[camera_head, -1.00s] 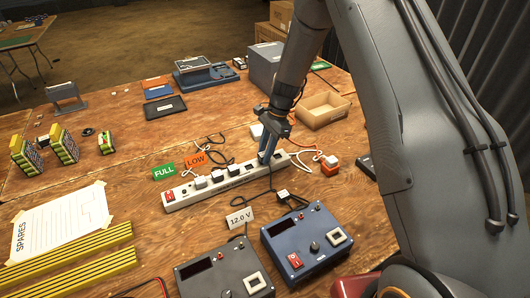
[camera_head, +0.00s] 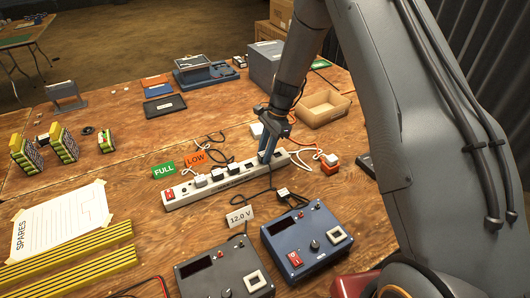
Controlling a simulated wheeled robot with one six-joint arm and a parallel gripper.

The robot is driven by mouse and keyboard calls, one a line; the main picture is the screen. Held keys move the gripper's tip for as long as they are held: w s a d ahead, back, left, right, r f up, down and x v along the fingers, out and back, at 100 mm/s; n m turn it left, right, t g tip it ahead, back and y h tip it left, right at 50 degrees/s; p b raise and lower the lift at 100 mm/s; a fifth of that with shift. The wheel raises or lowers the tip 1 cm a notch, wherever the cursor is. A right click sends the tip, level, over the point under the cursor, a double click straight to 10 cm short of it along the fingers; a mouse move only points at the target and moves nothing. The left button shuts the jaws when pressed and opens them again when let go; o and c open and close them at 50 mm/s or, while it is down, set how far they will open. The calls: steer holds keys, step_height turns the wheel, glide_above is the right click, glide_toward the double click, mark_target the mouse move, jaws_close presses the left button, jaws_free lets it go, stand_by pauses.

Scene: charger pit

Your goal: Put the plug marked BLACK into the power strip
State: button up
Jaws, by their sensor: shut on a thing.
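The white power strip (camera_head: 212,192) lies slantwise on the wooden table, with a red switch (camera_head: 169,195) at its left end. Several white and black plugs sit along it, including a white plug (camera_head: 200,181) and a black plug (camera_head: 233,169). My gripper (camera_head: 265,158) points down at the right part of the strip. Its jaws are shut on a plug that they mostly hide. A dark cable (camera_head: 268,182) runs down from there toward the front. I cannot read a BLACK mark or tell whether the held plug is seated in the strip.
A blue power supply (camera_head: 306,241) and a dark grey one (camera_head: 222,272) stand in front. An orange-and-white plug (camera_head: 331,164) lies right of the strip. A cardboard tray (camera_head: 323,108) stands behind. FULL (camera_head: 164,170) and LOW (camera_head: 195,158) cards stand behind the strip's left part.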

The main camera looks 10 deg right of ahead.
stand_by(0.3)
steer(key=o, duration=1.5)
steer(key=shift+r+p, duration=2.05)
steer(key=shift+r, duration=1.7)
